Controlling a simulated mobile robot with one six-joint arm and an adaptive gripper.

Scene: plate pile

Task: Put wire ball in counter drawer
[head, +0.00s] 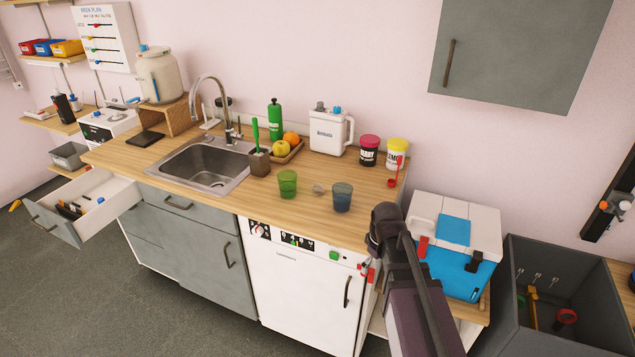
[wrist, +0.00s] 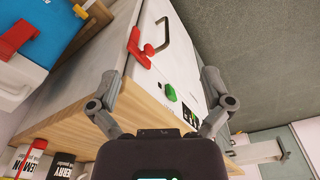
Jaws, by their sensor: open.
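An open drawer (head: 60,222) sticks out at the counter's left end, with dark items and other small things inside. My gripper (wrist: 158,85) is open and empty in the wrist view, its two fingers spread near the counter edge and the white dishwasher front. In the head view my arm stands right of the blue cup; the fingers are not clear there. The ball is not visible in the wrist view.
A sink (head: 205,163) with a tall tap is left of the cups. A fruit tray (head: 290,152), a white canister (head: 330,132) and two jars (head: 369,150) stand behind. A cooler (head: 455,240) and a grey crate (head: 565,300) are at right. The counter front is mostly clear.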

